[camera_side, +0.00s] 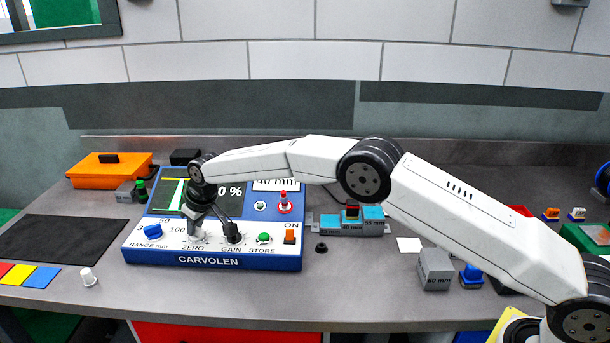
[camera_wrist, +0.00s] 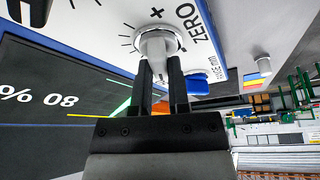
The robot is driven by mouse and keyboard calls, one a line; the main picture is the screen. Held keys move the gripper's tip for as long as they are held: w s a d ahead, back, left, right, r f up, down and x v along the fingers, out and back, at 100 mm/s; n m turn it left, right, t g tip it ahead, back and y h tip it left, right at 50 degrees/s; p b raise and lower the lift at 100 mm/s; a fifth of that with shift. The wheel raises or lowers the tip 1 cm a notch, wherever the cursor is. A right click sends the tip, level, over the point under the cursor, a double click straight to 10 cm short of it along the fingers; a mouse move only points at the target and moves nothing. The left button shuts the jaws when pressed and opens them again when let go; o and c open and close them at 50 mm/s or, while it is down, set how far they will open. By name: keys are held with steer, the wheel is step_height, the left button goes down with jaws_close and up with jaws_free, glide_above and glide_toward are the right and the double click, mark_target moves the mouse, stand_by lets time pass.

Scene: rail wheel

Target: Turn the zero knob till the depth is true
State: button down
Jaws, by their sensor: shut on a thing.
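The blue and white CARVOLEN instrument (camera_side: 270,259) stands on the bench at the left of the side view. Its zero knob (camera_wrist: 157,42) is pale grey, on the white panel beside the word ZERO with tick marks and a plus sign. My gripper (camera_wrist: 160,60) is shut on this knob, one dark finger on each side. In the side view my gripper (camera_side: 201,222) reaches down to the knob and partly hides it. The dark screen (camera_wrist: 50,100) shows "80 %" upside down in the wrist view, with green and yellow lines. My wrist hides part of the screen in the side view.
The black gain knob (camera_side: 232,234) is close to the right of the gripper, and the blue range knob (camera_side: 153,231) is to the left. A green button, an orange switch (camera_side: 290,236) and a red-capped probe stand nearby. A grey block (camera_side: 436,270) is on the bench at right.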

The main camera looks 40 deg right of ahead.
mark_target(208, 240)
steer(key=shift+n+y, duration=0.4)
steer(key=shift+n, duration=0.6)
steer(key=c, duration=0.6)
jaws_free()
steer(key=shift+r, duration=0.15)
steer(key=v, duration=0.7)
steer(key=shift+r, duration=0.25)
steer(key=shift+d, duration=0.1)
